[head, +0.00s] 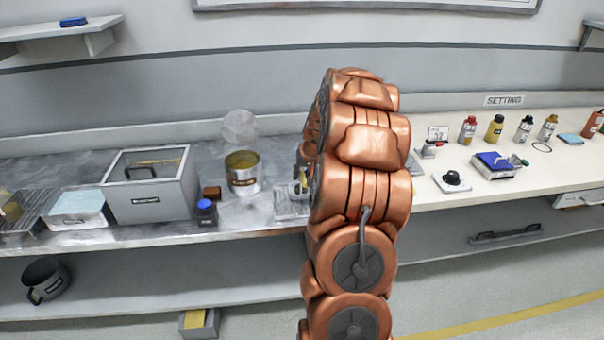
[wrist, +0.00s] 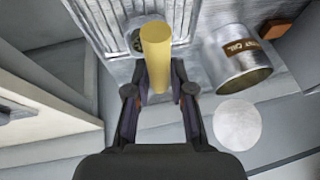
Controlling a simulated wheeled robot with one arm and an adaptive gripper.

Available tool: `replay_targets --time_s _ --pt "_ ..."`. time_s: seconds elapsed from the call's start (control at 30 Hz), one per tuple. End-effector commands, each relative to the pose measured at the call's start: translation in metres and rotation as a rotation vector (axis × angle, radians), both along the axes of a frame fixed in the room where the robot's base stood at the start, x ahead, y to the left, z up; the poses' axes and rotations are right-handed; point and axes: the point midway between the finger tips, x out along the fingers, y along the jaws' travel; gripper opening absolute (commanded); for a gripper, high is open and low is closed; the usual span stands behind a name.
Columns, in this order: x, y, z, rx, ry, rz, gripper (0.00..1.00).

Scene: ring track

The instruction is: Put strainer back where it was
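A pale, see-through round disc, which may be the strainer's mesh, shows behind the oil can in the head view (head: 240,128). A similar pale disc shows below the can in the wrist view (wrist: 237,124). No frame or handle is clear on it. My gripper (wrist: 158,78) has its fingers either side of a yellow cylinder (wrist: 156,52). I cannot tell if they press on it. The cylinder is over a metal plate (wrist: 110,25) with a small round fitting. In the head view my arm hides most of the gripper.
The open metal oil can (head: 243,178) stands left of my arm. Several bottles stand on the right counter (head: 440,190). A dark mug (head: 45,281) is on the lower shelf.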

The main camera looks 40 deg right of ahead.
Motion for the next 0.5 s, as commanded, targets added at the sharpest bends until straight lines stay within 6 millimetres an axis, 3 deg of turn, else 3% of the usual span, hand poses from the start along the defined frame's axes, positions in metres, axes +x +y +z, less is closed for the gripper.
replay_targets --time_s 0.13,0.5 --pt "-0.0001 0.0 0.0002 0.0 0.0 0.0 0.41" --pt "-0.0001 -0.0001 0.0042 0.0 0.0 0.0 0.42"
